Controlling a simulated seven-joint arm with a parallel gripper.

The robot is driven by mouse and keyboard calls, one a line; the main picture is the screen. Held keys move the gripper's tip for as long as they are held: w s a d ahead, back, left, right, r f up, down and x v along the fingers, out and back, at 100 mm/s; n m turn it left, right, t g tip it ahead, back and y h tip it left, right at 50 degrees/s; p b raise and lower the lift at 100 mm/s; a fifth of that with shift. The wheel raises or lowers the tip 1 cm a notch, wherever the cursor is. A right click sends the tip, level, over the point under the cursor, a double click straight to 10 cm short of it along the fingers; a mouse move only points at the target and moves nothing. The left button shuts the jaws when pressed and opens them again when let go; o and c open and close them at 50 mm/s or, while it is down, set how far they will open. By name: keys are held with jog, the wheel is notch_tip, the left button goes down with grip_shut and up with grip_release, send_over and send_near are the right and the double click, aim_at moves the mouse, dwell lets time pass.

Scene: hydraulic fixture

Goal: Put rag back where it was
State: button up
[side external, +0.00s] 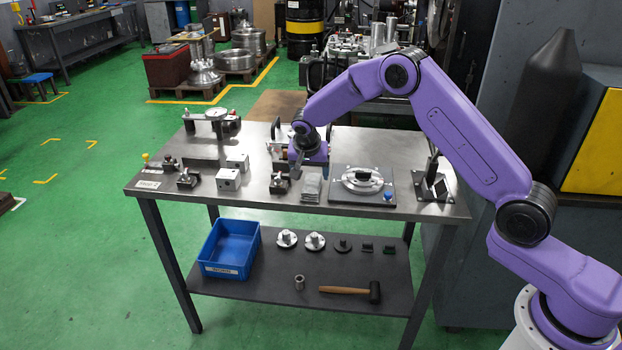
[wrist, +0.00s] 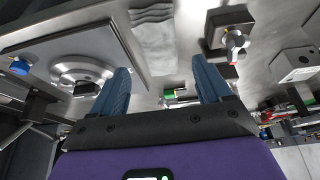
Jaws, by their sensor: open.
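The rag (side external: 311,187) is a small grey folded cloth. It lies on the metal table near the front edge, between a small black clamp block (side external: 279,184) and the plate with a round flange (side external: 362,185). In the wrist view the rag (wrist: 153,38) shows as a wavy grey patch beyond the fingertips, apart from them. My gripper (side external: 311,168) is low over the table, just behind the rag in the side view. In the wrist view its two blue fingers (wrist: 161,68) are spread with nothing held between them.
A white-grey block (side external: 229,179) and more clamps stand to the left. A dial gauge fixture (side external: 216,118) stands at the back left. A black upright device (side external: 433,182) stands at the right end. A blue bin (side external: 229,248) and a mallet (side external: 350,291) are on the lower shelf.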

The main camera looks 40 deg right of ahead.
jog(key=v, duration=0.7)
jog(key=s+a+r+n+y, duration=0.1)
jog(key=s+a+r+n, duration=0.15)
jog(key=s, duration=0.45)
jog(key=s+a+r+n+y, duration=0.1)
jog(key=s+a+r+n, duration=0.1)
jog(key=s+n, duration=0.3)
jog(key=s+a+r+n, duration=0.2)
jog(key=s+n, duration=0.1)
jog(key=s, duration=0.5)
jog(key=s+d+n+g, duration=0.1)
jog(key=s+d+n, duration=0.1)
jog(key=s, duration=0.6)
jog(key=s+d+n+g+y, duration=0.1)
jog(key=s+d+n, duration=0.1)
jog(key=s+n, duration=0.3)
jog(key=s+d+n+g, duration=0.1)
jog(key=s+n, duration=0.3)
jog(key=s, duration=0.8)
jog(key=shift+s+d+f+y, duration=0.15)
jog(key=shift+s+d+y, duration=0.2)
jog(key=shift+d, duration=0.5)
jog(key=shift+w, duration=0.1)
